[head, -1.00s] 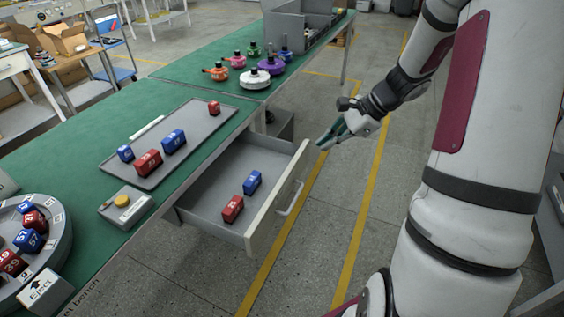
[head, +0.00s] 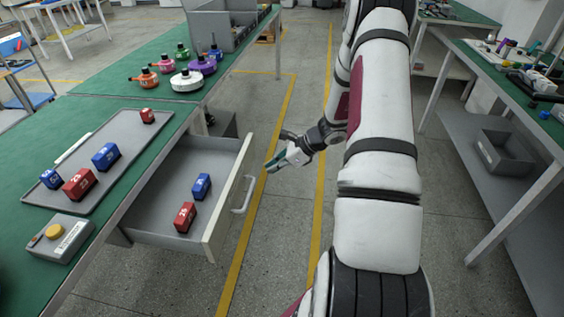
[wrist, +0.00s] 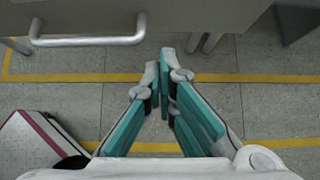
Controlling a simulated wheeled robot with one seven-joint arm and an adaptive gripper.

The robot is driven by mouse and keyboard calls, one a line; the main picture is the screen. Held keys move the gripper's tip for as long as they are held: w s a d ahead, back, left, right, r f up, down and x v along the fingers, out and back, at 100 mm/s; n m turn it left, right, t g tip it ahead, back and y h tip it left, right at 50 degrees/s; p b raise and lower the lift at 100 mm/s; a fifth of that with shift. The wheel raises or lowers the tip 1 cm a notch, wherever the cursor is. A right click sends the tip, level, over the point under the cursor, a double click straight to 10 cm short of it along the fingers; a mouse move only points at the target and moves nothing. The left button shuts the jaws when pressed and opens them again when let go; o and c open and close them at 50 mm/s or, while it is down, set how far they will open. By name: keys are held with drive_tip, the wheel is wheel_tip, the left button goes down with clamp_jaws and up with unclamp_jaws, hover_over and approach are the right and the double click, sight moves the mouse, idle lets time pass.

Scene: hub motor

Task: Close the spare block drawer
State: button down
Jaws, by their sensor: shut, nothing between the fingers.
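The spare block drawer (head: 165,230) is pulled out from under the green bench. A blue block (head: 202,186) and a red block (head: 185,216) lie inside it. Its front panel (head: 229,200) carries a metal handle (head: 243,196). In the wrist view the handle (wrist: 88,41) shows at the upper left, with the drawer front behind it. My gripper (head: 270,168) is shut and empty. It is just beyond the right side of the drawer front, apart from it. In the wrist view its fingertips (wrist: 158,68) lie to the right of the handle and do not touch it.
The green bench (head: 75,103) holds a grey tray (head: 125,137) with several blocks, a button box (head: 58,238) and several coloured motors. Clear floor (head: 265,250) lies in front of the drawer. Another bench (head: 490,75) stands at the right.

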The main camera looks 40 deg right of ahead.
sight(189, 169)
drive_tip(key=shift+w+a+f, duration=0.3)
drive_tip(key=shift+w+a, duration=0.3)
drive_tip(key=shift+w, duration=0.15)
drive_tip(key=shift+w+a+f, duration=0.25)
drive_tip(key=shift+w+a, duration=0.3)
drive_tip(key=shift+w, duration=0.2)
drive_tip(key=shift+w+a+f, duration=0.3)
drive_tip(key=shift+w+a, duration=0.3)
drive_tip(key=shift+w, duration=0.15)
drive_tip(key=w+a+b, duration=0.1)
drive_tip(key=w+a, duration=0.4)
drive_tip(key=w, duration=0.1)
drive_tip(key=w+a+b, duration=0.2)
drive_tip(key=w+a, duration=0.3)
drive_tip(key=w, duration=0.2)
drive_tip(key=w+a+b, duration=0.2)
drive_tip(key=w+a, duration=0.3)
drive_tip(key=w, duration=0.1)
drive_tip(key=shift+w+a, duration=0.1)
drive_tip(key=shift+w, duration=0.15)
drive_tip(key=shift+w+a, duration=0.2)
drive_tip(key=shift+a+r, duration=0.1)
